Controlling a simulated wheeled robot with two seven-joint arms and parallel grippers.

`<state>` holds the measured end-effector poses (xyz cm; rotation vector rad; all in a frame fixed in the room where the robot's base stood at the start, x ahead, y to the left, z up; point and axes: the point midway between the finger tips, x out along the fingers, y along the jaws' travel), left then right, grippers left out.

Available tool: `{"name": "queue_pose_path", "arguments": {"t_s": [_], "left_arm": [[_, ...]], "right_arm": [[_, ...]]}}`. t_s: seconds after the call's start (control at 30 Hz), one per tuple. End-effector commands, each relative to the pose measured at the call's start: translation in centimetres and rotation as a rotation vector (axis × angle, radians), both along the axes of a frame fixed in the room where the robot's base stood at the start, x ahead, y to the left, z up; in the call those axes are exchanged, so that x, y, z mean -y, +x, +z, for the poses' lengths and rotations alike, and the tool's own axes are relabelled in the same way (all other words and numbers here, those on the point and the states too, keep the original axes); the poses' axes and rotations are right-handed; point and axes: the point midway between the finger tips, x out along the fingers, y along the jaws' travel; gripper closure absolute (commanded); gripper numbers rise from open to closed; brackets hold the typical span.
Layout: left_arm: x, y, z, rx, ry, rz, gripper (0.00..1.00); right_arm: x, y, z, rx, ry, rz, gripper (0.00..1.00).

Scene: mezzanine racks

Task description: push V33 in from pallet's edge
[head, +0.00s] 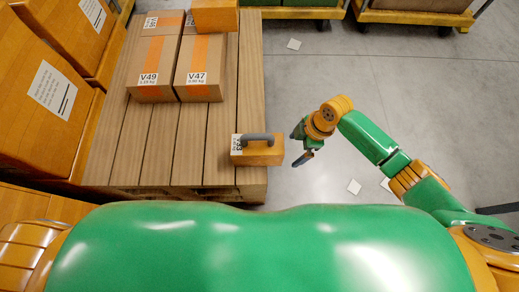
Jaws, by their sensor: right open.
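V33 (262,155) is a small orange-yellow case with a grey handle and a white label, partly legible as "33". It stands at the near right corner of the wooden pallet (190,150), its right end sticking out past the pallet's right edge. My right gripper (300,145) is just to the right of V33, beyond the pallet edge, open and empty, with a small gap to the case. My left gripper is not in view.
Cardboard boxes V49 (151,85) and V47 (197,85) stand on the pallet's far part, with an orange box (215,16) behind. Large orange boxes (52,90) line the left. Bare planks lie left of V33. Open floor (330,60) is right of the pallet.

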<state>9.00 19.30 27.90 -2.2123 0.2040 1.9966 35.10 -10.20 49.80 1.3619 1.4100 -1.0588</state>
Motion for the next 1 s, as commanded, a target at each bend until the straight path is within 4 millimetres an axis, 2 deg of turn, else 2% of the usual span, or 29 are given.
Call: {"name": "queue_pose_path", "arguments": {"t_s": [0.27,1.0], "left_arm": [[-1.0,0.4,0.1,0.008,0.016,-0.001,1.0],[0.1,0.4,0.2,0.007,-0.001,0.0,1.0]], "right_arm": [[-0.1,0.0,0.0,0.0,0.001,0.0,0.0],[-3.7,-0.1,0.0,-0.001,0.001,0.0,0.0]]}}
